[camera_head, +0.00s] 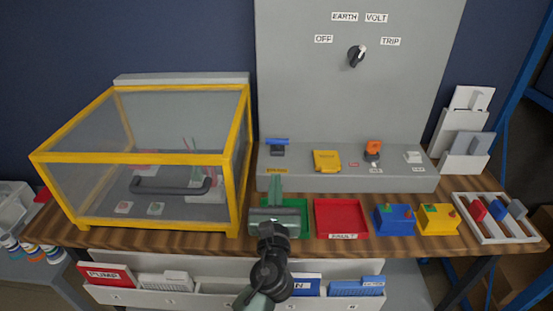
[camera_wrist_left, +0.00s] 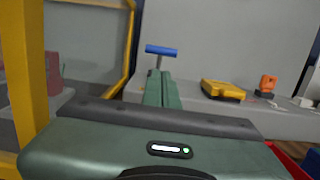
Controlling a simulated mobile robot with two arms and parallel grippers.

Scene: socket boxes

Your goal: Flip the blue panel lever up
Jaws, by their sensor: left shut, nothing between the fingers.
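The blue panel lever (camera_head: 277,141) sits at the left end of the grey panel ledge, its blue bar lying level above a dark base. In the left wrist view the blue bar (camera_wrist_left: 161,50) shows just beyond my fingertips. My left gripper (camera_head: 275,178) is shut and empty, pointing at the panel, in front of and below the lever. In the left wrist view its closed green fingers (camera_wrist_left: 160,85) hide the lever's base. I see a gap between fingers and lever in the head view. My right gripper is not in view.
A yellow-framed clear case (camera_head: 240,160) stands close at the left. A yellow cover (camera_head: 327,160) and an orange switch (camera_head: 373,148) sit along the ledge (camera_head: 310,183). Below are a green tray (camera_head: 297,219), a red tray (camera_head: 342,217), and blue (camera_head: 393,219) and yellow boxes (camera_head: 438,219).

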